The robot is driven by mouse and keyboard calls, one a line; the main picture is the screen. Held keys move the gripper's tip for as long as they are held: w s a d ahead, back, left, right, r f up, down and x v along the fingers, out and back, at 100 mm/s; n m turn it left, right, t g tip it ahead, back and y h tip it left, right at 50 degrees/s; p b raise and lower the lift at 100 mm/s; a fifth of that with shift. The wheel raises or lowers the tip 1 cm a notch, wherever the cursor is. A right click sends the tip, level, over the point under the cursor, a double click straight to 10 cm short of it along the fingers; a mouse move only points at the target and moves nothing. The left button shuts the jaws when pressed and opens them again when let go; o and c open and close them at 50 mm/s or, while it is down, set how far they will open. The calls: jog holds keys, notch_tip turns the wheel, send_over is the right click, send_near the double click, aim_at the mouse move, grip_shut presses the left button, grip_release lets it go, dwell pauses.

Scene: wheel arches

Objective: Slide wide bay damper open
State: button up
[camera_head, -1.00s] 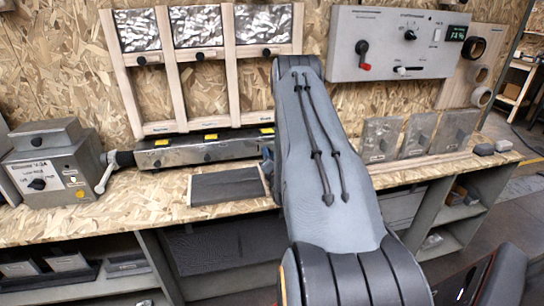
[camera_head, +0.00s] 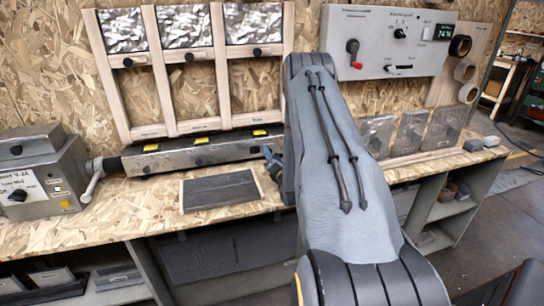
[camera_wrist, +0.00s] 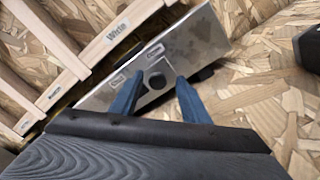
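A wooden frame on the wall has three bays, each with a crinkled metal panel and a black knob near its top. A "Wide" label (camera_wrist: 117,32) shows on the frame's lower rail in the wrist view. Contact is not clear. In the head view my arm hides most of the gripper.
A dark flat mat (camera_head: 220,190) lies on the bench before the metal box. A grey control box (camera_head: 40,175) with a lever stands at left. A wall panel (camera_head: 390,42) with a red-tipped handle hangs at right. Grey plates (camera_head: 411,132) stand behind my arm.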

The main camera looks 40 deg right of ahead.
jog(key=shift+s+a, duration=0.1)
jog(key=shift+s, duration=0.05)
jog(key=b+v, duration=0.2)
jog(key=v, duration=0.5)
jog(key=shift+s, duration=0.25)
